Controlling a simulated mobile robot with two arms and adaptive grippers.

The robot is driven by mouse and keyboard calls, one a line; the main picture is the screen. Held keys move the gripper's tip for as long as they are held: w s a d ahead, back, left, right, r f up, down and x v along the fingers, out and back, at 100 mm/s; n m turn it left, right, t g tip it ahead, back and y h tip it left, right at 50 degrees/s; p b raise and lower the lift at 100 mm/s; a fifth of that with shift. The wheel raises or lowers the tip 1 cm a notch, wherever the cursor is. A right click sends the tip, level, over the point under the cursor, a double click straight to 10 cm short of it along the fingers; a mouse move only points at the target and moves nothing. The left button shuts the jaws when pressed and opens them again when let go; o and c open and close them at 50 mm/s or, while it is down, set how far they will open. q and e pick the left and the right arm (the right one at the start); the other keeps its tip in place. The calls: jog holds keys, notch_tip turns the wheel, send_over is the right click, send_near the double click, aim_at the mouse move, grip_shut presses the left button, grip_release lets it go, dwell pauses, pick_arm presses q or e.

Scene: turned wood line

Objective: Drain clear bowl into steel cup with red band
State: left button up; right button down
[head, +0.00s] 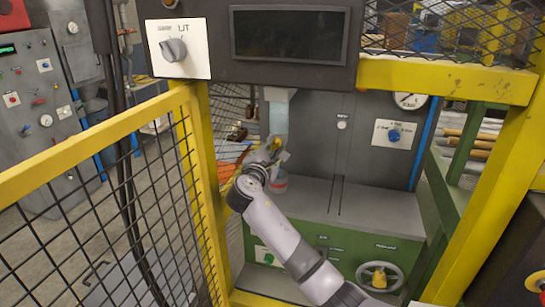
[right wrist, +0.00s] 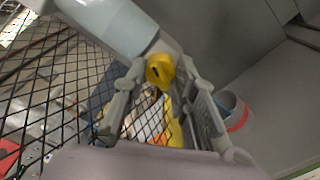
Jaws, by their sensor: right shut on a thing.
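The clear bowl (head: 278,118), a pale bluish cylinder, hangs upright beneath the dark machine housing; it also shows at the top of the right wrist view (right wrist: 112,24). A yellow knob (right wrist: 160,70) sits at its lower end. My right gripper (right wrist: 163,74) is shut on this knob, with a finger at either side; in the head view the gripper (head: 270,151) partly hides it. The steel cup with red band (head: 280,183) stands on the grey bench below, partly hidden by the gripper. In the right wrist view the cup (right wrist: 233,108) is apart from the fingers. Any liquid cannot be made out. My left gripper is not in view.
Yellow posts and black mesh (head: 95,180) close in the left side. A dark screen panel (head: 290,35) overhangs the bay. The grey bench top (head: 375,212) is clear right of the cup. A handwheel (head: 379,276) sits on the green front below.

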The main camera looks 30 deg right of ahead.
jog(key=shift+f+m+b, duration=0.2)
jog(key=shift+m+b, duration=1.5)
jog(key=shift+m, duration=0.4)
jog(key=c, duration=1.3)
grip_release()
jog(key=shift+r, duration=0.15)
jog(key=v, duration=1.2)
